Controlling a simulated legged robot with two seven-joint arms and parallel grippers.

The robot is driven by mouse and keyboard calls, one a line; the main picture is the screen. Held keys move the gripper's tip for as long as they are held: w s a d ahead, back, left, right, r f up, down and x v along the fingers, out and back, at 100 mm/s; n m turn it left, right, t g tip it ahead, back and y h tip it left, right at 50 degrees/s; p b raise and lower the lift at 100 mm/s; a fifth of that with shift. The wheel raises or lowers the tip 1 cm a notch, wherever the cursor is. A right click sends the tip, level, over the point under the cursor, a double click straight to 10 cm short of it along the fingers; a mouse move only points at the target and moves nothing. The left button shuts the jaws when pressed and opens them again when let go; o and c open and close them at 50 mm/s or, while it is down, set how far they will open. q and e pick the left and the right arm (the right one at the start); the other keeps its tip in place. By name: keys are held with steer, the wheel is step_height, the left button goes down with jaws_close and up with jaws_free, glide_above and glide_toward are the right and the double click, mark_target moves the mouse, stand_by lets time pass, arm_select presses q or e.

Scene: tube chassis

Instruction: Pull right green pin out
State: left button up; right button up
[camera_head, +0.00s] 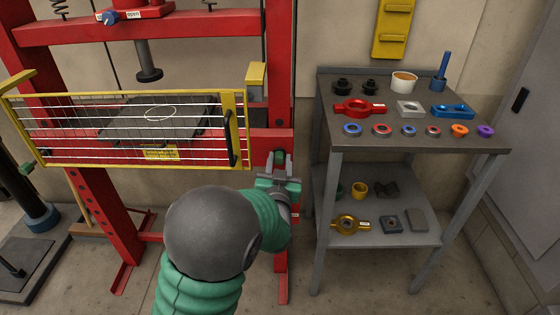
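The right green pin (279,157) shows as a small dark green end on the red press frame's right upright, just below the mesh guard's right end. Another green piece (26,168) shows at the frame's left side.
The red press (150,26) has a yellow-framed mesh guard (240,100) with a black handle. A grey table (420,135) at right holds rings, a cup and tools, with more parts on its lower shelf. Some floor is open between press and table.

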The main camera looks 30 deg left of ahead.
arm_select(q)
steer(key=shift+a, duration=0.25)
steer(key=c, duration=0.5)
steer(key=shift+d+f, duration=0.1)
jaws_close()
